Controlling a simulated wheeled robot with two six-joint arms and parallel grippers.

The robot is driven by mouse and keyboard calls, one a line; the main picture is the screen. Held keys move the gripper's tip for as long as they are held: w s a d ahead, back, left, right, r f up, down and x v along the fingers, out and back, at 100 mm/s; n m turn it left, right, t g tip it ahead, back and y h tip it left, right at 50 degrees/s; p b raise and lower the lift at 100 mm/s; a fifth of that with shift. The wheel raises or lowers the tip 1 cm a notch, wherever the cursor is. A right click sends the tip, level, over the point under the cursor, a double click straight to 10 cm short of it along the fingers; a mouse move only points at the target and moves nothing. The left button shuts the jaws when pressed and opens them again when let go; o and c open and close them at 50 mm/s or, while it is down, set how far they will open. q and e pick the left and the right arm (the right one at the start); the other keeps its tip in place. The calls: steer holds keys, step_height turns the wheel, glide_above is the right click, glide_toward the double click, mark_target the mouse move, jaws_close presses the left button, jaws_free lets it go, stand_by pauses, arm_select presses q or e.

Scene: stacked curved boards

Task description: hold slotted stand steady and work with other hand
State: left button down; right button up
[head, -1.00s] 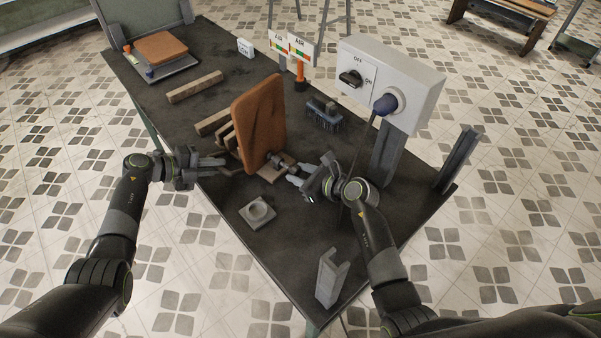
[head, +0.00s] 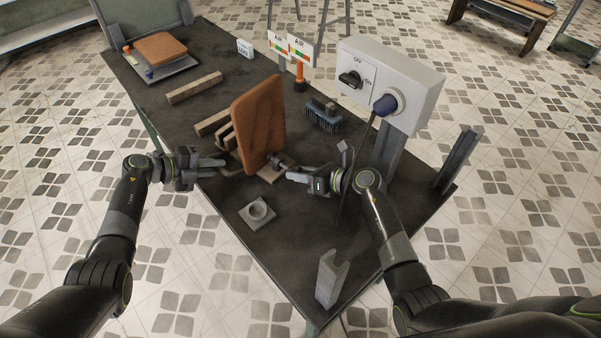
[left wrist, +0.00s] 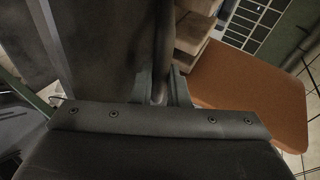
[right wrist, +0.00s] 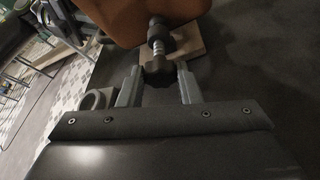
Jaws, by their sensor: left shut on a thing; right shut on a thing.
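A brown curved board (head: 260,118) stands upright on the bench against the slotted stand, whose pale wooden slats (head: 226,134) show to its left. A dark knob on a threaded screw (right wrist: 157,66) sticks out in front of the board, above a small wooden base (head: 272,173). My right gripper (head: 287,174) is shut on the knob, one finger on each side. My left gripper (head: 224,162) is shut on a part of the slotted stand at the stand's left end; its fingers (left wrist: 162,88) hide most of that part. The board also shows in the left wrist view (left wrist: 250,88).
A grey block with a round hole (head: 257,212) lies in front of the stand. A grey bracket (head: 330,278) stands at the near edge. A switch box (head: 415,82) with a hanging cable rises at the right. A brush (head: 322,116) and a wooden bar (head: 194,87) lie behind.

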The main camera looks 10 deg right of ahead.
steer(key=shift+d+f+m+g+y, duration=0.1)
steer(key=shift+m+g+y, duration=0.25)
steer(key=shift+m, duration=0.45)
steer(key=shift+d+f+m+g+y, duration=0.15)
steer(key=shift+m+y, duration=0.3)
steer(key=shift+m, duration=0.35)
steer(key=o, duration=1)
steer(key=shift+r, duration=0.1)
steer(key=shift+c, duration=0.2)
steer(key=shift+a+r, duration=0.1)
step_height(320, 180, up, 10)
